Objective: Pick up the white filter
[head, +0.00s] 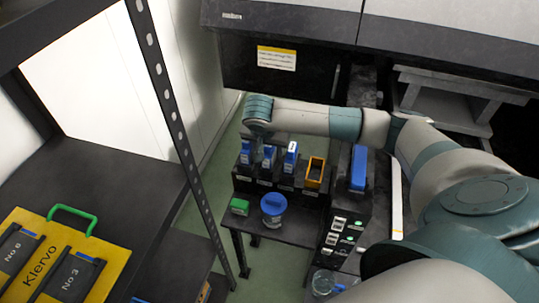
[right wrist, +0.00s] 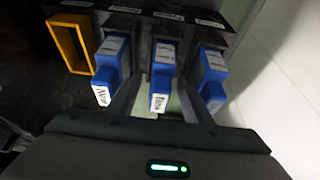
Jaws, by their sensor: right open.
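I cannot make out a clear white filter in either view. Three blue bottles with white labels stand in a row in a dark rack: a left one (head: 246,154), a middle one (head: 269,158) and a right one (head: 290,160). My right gripper (right wrist: 161,88) is open in the right wrist view, its two dark fingers on either side of the middle blue bottle (right wrist: 162,76). I cannot tell whether they touch it. In the head view my right arm reaches over the rack, and its fingers are hard to see against the dark. My left gripper is not in view.
An orange frame (head: 315,173) stands beside the bottles. A blue-lidded jar (head: 273,207) and a green box (head: 239,206) sit on the dark table in front. A blue item (head: 358,168) lies on a dark unit at right. A yellow case (head: 30,265) lies on the left shelf.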

